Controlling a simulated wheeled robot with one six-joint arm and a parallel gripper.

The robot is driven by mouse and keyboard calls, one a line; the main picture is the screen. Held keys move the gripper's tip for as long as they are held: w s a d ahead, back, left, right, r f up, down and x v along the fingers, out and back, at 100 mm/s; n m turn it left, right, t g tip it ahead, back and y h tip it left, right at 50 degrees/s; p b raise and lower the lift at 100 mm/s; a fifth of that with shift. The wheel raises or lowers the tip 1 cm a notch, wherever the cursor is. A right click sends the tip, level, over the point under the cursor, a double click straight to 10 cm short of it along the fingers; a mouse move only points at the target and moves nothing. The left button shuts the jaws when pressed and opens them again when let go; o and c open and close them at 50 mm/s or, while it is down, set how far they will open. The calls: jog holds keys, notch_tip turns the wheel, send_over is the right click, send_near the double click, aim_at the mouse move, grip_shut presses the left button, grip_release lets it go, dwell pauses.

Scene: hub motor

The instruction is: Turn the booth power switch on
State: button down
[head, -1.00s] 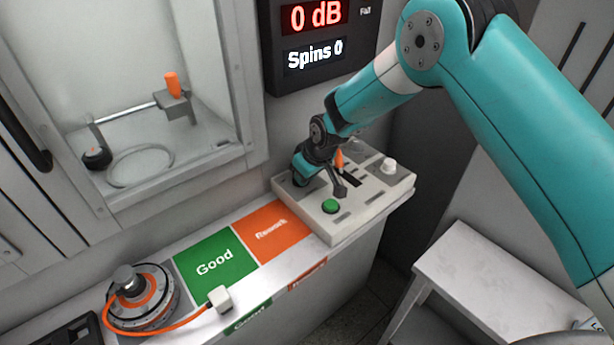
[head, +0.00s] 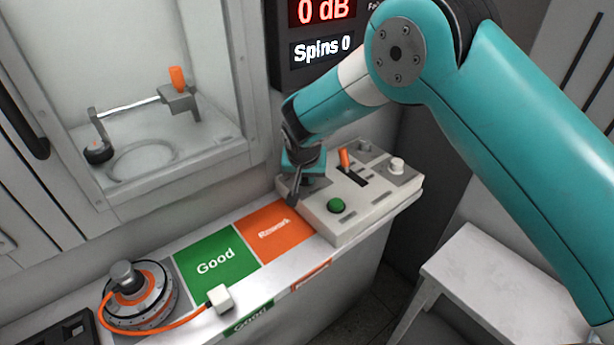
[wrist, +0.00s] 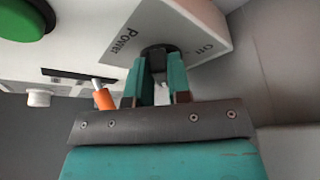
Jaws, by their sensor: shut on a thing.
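The booth power switch is a dark round knob (wrist: 158,50) on the pale control box, between the labels "Power" and "On" in the wrist view. My gripper (wrist: 160,72) has its two teal fingers on either side of this knob and is shut on it. In the head view my gripper (head: 296,188) is at the left end of the control box (head: 350,228) and hides the knob. I cannot tell which way the knob is turned.
The box also carries a green button (head: 336,205), an orange lever (head: 343,158) and a white knob (head: 397,165). Green "Good" (head: 214,262) and orange "Rework" (head: 273,230) pads lie to its left. The display (head: 320,45) above reads 0 dB, Spins 0.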

jog(key=shift+w+r+m, duration=0.1)
jog(key=shift+m, duration=0.4)
jog(key=shift+a, duration=0.1)
jog(key=c, duration=1.1)
grip_release()
jog(key=shift+o, duration=0.2)
jog(key=b+v, duration=0.1)
jog(key=v, duration=1.6)
jog(key=shift+a+r, duration=0.2)
jog(key=shift+a, duration=0.05)
